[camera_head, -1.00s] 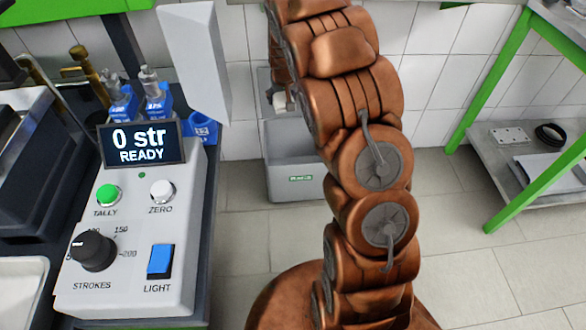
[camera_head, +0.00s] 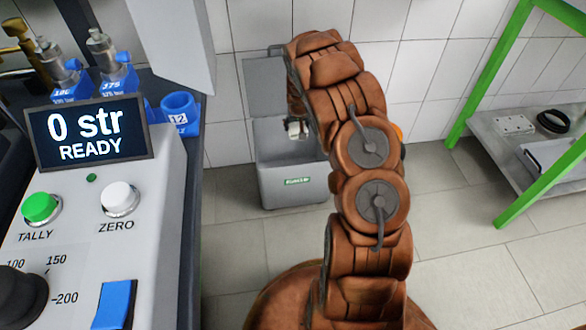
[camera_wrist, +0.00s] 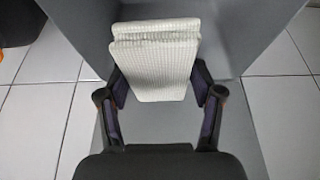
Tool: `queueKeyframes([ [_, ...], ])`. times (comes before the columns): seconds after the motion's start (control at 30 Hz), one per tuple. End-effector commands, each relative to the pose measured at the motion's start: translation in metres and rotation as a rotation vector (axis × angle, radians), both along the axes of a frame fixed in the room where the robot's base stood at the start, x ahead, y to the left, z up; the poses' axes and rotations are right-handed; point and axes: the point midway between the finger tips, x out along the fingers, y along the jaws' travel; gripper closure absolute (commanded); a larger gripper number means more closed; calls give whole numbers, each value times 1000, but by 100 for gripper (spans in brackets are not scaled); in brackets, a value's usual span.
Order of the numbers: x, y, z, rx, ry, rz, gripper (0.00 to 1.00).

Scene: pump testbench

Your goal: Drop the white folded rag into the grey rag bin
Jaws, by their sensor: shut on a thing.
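The white folded rag (camera_wrist: 152,65) is held between the two fingers of my gripper (camera_wrist: 158,85) in the wrist view. My gripper is shut on it. In the head view the rag (camera_head: 297,129) is a small pale patch below the end of my arm, in front of the bin's opening; the fingers are hardly visible there. The grey rag bin (camera_head: 292,187) stands on the floor by the tiled wall, its lid (camera_head: 264,84) raised at the back. In the wrist view the bin's grey surface (camera_wrist: 225,30) lies behind and around the rag. Part of the bin is hidden by my arm.
The testbench panel (camera_head: 105,190) reads "0 str READY" and fills the left. A blue cup marked 12 (camera_head: 180,115) sits at its edge. A green-framed shelf (camera_head: 500,130) stands at right.

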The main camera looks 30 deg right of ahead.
Motion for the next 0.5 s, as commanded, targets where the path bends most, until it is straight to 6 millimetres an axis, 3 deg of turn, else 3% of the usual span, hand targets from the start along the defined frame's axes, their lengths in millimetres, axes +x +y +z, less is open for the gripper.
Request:
queueKeyframes([
  [0.5, -1, -1, -49, 1, 2, -1, 72],
])
